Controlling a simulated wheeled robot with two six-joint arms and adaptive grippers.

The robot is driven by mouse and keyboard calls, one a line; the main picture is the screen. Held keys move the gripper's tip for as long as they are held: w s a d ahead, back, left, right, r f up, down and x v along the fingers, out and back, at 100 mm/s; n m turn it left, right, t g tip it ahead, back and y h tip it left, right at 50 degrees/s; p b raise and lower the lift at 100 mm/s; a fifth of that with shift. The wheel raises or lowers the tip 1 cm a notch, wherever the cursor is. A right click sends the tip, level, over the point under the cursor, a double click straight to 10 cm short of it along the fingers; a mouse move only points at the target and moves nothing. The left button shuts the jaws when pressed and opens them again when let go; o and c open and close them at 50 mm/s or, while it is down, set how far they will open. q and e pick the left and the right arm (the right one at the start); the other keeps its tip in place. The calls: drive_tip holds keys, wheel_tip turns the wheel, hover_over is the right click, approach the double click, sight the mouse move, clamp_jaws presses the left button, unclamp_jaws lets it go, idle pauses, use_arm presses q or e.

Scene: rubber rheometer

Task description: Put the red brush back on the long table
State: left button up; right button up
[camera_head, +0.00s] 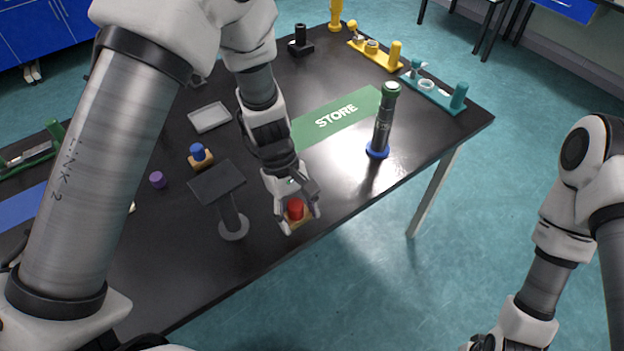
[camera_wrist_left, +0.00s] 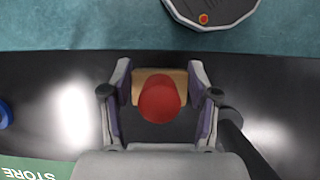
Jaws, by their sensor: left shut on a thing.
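The red brush has a red knob and a light wooden block, and it shows in the head view (camera_head: 296,210) near the front edge of the long black table (camera_head: 330,180). My left gripper (camera_head: 297,214) points down and is shut on the brush's wooden block. In the left wrist view the red brush (camera_wrist_left: 160,100) sits between the two fingers (camera_wrist_left: 160,96), with the black table top below it. I cannot tell whether its underside touches the table. My right arm is at the right of the head view, away from the table, and its fingertips are out of frame.
A dark plate on a round-footed stand (camera_head: 234,228) is close left of the gripper. A blue-knobbed brush (camera_head: 199,156) and purple piece (camera_head: 157,180) lie farther left. A green STORE mat (camera_head: 345,112) and upright dark cylinder (camera_head: 383,125) are to the right. Bare table separates them.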

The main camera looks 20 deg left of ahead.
use_arm(q)
drive_tip(key=w, duration=0.3)
drive_tip(key=w+f+p, duration=0.1)
drive_tip(key=w, duration=0.6)
drive_tip(key=shift+a+f+p, duration=0.2)
drive_tip(key=shift+p, duration=0.2)
drive_tip(key=shift+w+f, duration=0.1)
drive_tip(key=shift+f, duration=0.15)
drive_tip(key=shift+s+f+p, duration=0.2)
drive_tip(key=shift+f+p, duration=0.35)
drive_tip(key=shift+f, duration=0.65)
drive_tip(key=shift+w+f, duration=0.2)
drive_tip(key=shift+f, duration=0.25)
drive_tip(key=o, duration=1.2)
drive_tip(key=shift+s, duration=0.1)
drive_tip(key=b+v, duration=0.2)
drive_tip(key=v, duration=1)
drive_tip(key=shift+r, duration=0.25)
